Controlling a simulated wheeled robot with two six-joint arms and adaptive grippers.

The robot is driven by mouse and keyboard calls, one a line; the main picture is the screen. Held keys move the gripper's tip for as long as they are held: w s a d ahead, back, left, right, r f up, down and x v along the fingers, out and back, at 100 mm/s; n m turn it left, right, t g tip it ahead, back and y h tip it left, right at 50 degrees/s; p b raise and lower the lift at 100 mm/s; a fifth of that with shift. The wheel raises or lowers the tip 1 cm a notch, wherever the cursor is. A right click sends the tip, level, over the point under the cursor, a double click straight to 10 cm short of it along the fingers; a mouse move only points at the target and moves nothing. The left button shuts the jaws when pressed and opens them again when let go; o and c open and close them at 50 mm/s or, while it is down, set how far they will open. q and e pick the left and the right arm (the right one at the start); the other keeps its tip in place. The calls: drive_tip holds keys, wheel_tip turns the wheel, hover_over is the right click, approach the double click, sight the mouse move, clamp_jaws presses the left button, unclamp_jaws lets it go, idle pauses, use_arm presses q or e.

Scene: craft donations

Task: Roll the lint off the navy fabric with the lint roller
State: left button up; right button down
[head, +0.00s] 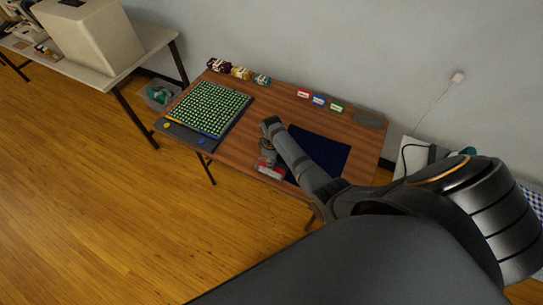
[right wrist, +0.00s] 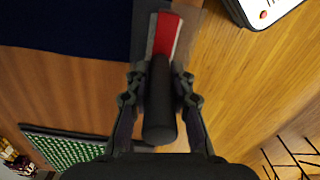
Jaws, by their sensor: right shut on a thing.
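The navy fabric (head: 322,152) lies flat on the right part of the brown table, partly covered by my right arm. It also fills the upper left of the right wrist view (right wrist: 65,25). My right gripper (head: 268,148) is over the table's front edge, just left of the fabric in the head view. In the right wrist view its fingers (right wrist: 160,86) are shut on the black handle (right wrist: 160,112) of what looks like the lint roller. A red and pale grey piece (right wrist: 165,35) shows beyond the handle; I cannot tell whether it is joined to it. My left gripper is out of view. Lint is too small to make out.
A green-dotted board (head: 209,108) lies on the table's left. A clear bin (head: 160,95) stands left of the table. Wooden floor lies open in front.

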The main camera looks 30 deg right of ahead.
drive_tip(key=shift+s+a+r, duration=0.1)
drive_tip(key=shift+s+a, duration=0.05)
drive_tip(key=shift+a, duration=0.05)
drive_tip(key=shift+d, duration=0.15)
wheel_tip(320, 180, up, 5)
drive_tip(key=p, duration=0.4)
drive_tip(key=shift+r+p, duration=0.2)
drive_tip(key=shift+p, duration=0.2)
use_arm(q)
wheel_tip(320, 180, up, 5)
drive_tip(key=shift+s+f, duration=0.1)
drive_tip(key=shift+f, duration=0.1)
use_arm(e)
wheel_tip(320, 180, up, 8)
drive_tip(key=shift+r, duration=0.2)
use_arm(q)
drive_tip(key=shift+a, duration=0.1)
